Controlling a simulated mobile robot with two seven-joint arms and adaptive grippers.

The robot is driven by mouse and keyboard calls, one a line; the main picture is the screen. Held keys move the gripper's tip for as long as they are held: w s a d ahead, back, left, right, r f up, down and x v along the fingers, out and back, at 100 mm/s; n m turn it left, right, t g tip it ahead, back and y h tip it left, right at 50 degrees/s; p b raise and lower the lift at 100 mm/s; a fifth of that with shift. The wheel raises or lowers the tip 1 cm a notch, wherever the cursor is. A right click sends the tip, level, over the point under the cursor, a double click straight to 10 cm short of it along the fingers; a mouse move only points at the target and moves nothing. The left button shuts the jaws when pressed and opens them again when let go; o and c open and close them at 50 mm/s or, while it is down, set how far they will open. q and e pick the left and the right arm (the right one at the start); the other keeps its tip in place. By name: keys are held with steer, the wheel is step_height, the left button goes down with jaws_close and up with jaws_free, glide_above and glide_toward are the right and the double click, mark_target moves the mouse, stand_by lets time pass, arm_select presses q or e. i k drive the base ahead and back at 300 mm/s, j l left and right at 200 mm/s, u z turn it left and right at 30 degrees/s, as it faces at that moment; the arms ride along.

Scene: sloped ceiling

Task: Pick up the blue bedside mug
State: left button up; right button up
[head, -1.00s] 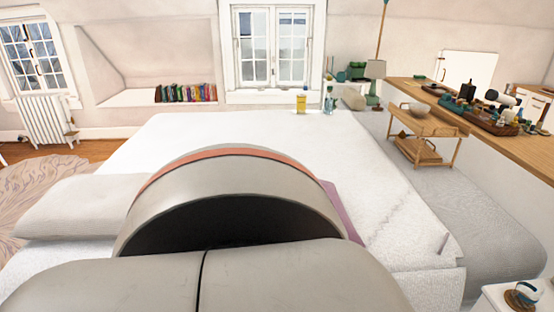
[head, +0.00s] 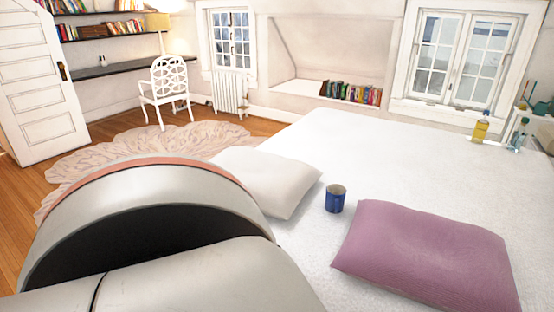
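A blue mug (head: 335,199) stands upright on the white bed (head: 388,150), between a white pillow and a purple pillow. Its light inside shows at the top, and nothing touches it that I can see. A large grey part of my own arm, with a reddish band, fills the lower left of the head view. Neither of my grippers is in view.
The white pillow (head: 268,181) lies left of the mug, and the purple pillow (head: 430,255) lies to its right. A yellow container (head: 480,130) stands beyond the bed's far right. A white chair (head: 168,90) and round rug (head: 140,146) are at the left.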

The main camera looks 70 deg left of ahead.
mark_target(336, 193)
steer(key=i+j+u, duration=0.1)
steer(key=u, duration=0.3)
steer(key=i+j+u, duration=0.1)
steer(key=u, duration=0.3)
steer(key=i+j+u, duration=0.1)
steer(key=u, duration=0.35)
steer(key=i+u, duration=0.15)
steer(key=u, duration=0.25)
